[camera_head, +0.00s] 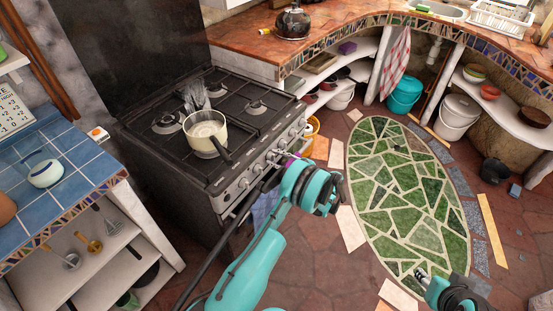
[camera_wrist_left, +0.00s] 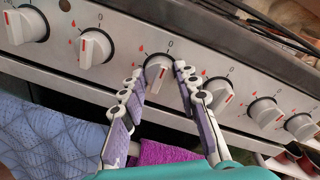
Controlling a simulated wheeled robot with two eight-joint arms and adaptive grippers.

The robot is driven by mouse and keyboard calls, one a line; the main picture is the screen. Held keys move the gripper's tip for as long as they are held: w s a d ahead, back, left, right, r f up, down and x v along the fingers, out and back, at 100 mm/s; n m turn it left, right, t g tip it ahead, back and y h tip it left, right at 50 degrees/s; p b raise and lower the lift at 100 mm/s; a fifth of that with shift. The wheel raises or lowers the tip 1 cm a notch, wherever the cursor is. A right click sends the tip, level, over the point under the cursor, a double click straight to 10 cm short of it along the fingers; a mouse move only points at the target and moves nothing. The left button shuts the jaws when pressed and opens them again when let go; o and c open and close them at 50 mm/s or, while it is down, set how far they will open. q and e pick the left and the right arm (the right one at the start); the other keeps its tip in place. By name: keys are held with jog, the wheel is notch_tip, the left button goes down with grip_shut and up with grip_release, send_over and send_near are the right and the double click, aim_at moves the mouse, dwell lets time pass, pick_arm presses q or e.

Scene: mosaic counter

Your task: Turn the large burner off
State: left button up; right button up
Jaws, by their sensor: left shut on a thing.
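The black stove (camera_head: 215,130) stands at left centre in the head view, with a row of white knobs along its front panel. A cream pot (camera_head: 205,132) sits on a front burner, and no flame can be made out. My left gripper (camera_head: 279,157) is at the knob panel. In the left wrist view, my left gripper's fingers (camera_wrist_left: 158,82) are on both sides of a middle white knob (camera_wrist_left: 158,68), shut on it. The knob has a red line; its exact angle is hard to read. My right gripper (camera_head: 420,273) is low at right over the floor, with its fingers too small to judge.
Other white knobs flank the held one, such as a knob on the left (camera_wrist_left: 95,47) and one on the right (camera_wrist_left: 218,92). The green mosaic floor (camera_head: 405,190) is clear.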

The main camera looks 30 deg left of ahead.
pick_arm(q)
jog(key=o, duration=1.2)
jog(key=shift+c, duration=0.2)
jog(key=d, duration=1.2)
jog(key=shift+s+r, duration=0.15)
jog(key=shift+r, duration=0.1)
jog(key=s+a+r+n+t+h, duration=0.15)
jog(key=r+h, duration=0.25)
jog(key=r, duration=0.4)
jog(key=s+r+n+t+h, duration=0.1)
jog(key=s+r+n+h, duration=0.2)
jog(key=r, duration=0.5)
jog(key=s+d+r+n+t+h, duration=0.1)
jog(key=s+d+h, duration=0.4)
jog(key=s, duration=0.7)
jog(key=s+d+r+n+t+h, duration=0.1)
jog(key=s+d+n+t+h, duration=0.2)
jog(key=s, duration=0.9)
jog(key=d+n+h, duration=0.2)
jog(key=d+n, duration=0.1)
jog(key=shift+r, duration=0.3)
